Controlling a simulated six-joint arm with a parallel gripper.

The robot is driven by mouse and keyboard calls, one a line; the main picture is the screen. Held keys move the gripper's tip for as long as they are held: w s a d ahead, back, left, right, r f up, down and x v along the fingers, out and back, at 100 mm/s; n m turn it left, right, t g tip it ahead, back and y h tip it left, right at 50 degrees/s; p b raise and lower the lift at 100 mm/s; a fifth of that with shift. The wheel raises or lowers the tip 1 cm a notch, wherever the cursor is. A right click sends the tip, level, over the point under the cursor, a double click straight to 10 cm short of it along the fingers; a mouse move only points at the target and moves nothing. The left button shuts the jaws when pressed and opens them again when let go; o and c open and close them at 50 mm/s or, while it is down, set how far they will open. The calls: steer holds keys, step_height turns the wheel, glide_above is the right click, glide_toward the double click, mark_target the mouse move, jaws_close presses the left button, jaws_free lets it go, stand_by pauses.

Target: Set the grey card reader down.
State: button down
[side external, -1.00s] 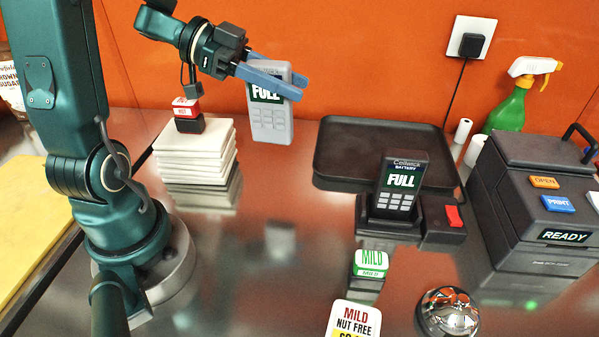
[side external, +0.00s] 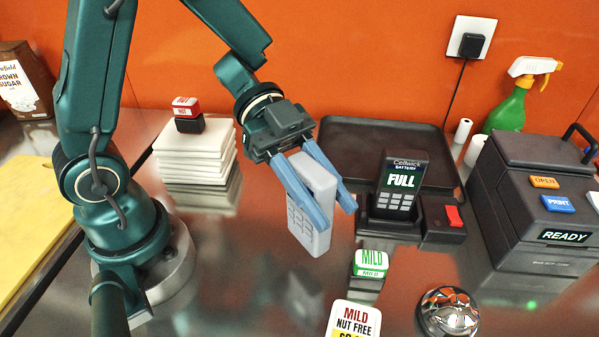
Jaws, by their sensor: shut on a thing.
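The grey card reader (side external: 297,226) is upright and slightly tilted in the side external view, with its keypad partly showing. My gripper (side external: 337,217) is shut on it, with one blue finger across its front and the other at its right side. The front finger hides its screen. I cannot tell whether its lower end touches the steel counter (side external: 235,270) or hangs just above it.
To the right, a dark reader showing FULL (side external: 402,182) stands in a black dock. A black tray (side external: 345,133) lies behind. A green MILD stamp (side external: 371,262), a card (side external: 352,320) and a chrome bell (side external: 448,312) are in front. White tiles (side external: 195,150) are stacked behind left.

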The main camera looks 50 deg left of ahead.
steer(key=x, duration=0.3)
steer(key=shift+s+f, duration=0.25)
steer(key=shift+s, duration=0.05)
steer(key=shift+f, duration=2)
steer(key=shift+f, duration=0.1)
steer(key=c, duration=0.5)
jaws_free()
